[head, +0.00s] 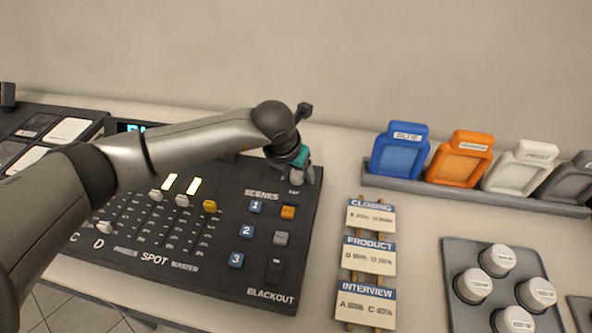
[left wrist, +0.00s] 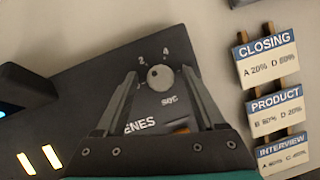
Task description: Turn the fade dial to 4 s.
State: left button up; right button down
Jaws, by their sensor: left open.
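The fade dial (left wrist: 159,78) is a round pale knob near the console's far corner, with "2" at its upper left, "4" at its upper right and "sec" below. A small dark mark shows on its upper-left part, roughly toward 2; the exact setting is too small to read. My left gripper (left wrist: 160,73) is open, with one finger on each side of the dial. Gaps show between the knob and both fingers in the left wrist view. In the head view my left gripper (head: 296,176) points down over that corner and largely hides the dial. My right gripper is not in view.
The black lighting console (head: 225,272) carries sliders, scene buttons and a blackout switch (head: 274,270). Cue cards (head: 371,257) stand to its right. Beyond are a rail (head: 470,196) of coloured frames and a tray (head: 463,250) of white-topped knobs. A wall rises behind.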

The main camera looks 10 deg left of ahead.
pick_arm(q)
jog(key=shift+c, duration=0.3)
grip_shut()
dwell(0.5)
jog(key=m+h+b, duration=0.1)
jog(key=m+b, duration=0.1)
jog(key=m+g+b, duration=0.1)
jog(key=m+b, duration=0.1)
jog(key=m, duration=0.1)
jog(key=shift+w+a+h, duration=0.15)
jog(key=shift+h, duration=0.25)
jog(key=m+g+h+b, duration=0.1)
jog(key=m+b, duration=0.1)
jog(key=m, duration=0.1)
jog(key=shift+m+b, duration=0.3)
jog(key=shift+w+m+g+b, duration=0.1)
jog(key=shift+m+g+b, duration=0.4)
jog(key=shift+m+b, duration=0.75)
jog(key=shift+r+m, duration=0.1)
jog(key=shift+m, duration=0.35)
jog(key=shift+o, duration=0.3)
grip_release()
